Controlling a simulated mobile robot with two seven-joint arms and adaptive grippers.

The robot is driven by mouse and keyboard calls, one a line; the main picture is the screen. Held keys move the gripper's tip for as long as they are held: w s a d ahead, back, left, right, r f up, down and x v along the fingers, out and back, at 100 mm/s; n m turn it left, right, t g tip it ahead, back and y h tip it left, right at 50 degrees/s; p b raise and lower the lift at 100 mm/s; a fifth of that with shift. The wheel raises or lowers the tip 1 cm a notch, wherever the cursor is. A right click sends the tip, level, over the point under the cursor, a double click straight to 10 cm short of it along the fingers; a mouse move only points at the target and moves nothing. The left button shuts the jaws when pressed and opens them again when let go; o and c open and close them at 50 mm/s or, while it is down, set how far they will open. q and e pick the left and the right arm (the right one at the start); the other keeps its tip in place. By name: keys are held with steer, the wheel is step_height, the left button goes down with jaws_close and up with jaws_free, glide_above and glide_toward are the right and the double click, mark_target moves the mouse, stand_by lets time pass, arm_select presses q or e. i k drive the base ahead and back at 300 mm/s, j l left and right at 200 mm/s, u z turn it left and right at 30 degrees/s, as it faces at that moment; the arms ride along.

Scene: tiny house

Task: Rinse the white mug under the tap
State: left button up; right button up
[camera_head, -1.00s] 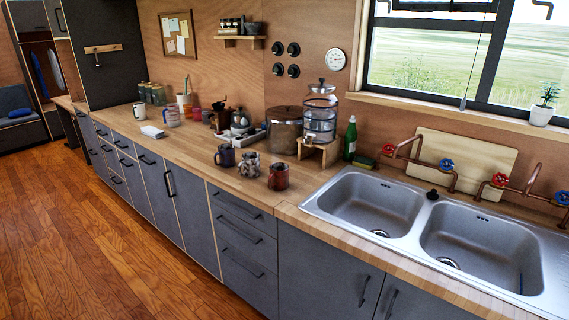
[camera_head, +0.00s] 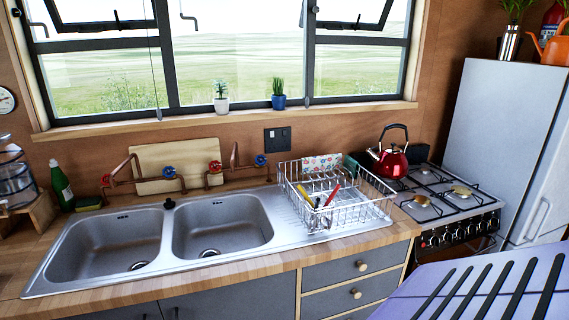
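No white mug shows in the current head view. Two copper-pipe taps stand behind the steel double sink (camera_head: 168,205). The left tap (camera_head: 169,172) and the right tap (camera_head: 215,167) each have a red and a blue valve wheel. The left basin (camera_head: 105,245) and the right basin (camera_head: 222,228) both look empty. I cannot tell whether any water runs. Neither of my grippers is in view.
A wire dish rack (camera_head: 335,200) with utensils stands right of the basins. A red kettle (camera_head: 391,160) is on the stove (camera_head: 440,208), beside a fridge (camera_head: 505,130). A green bottle (camera_head: 62,185) stands left. A purple slotted surface (camera_head: 440,285) fills the lower right.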

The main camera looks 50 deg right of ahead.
mark_target(260, 162)
steer(key=z, duration=1.2)
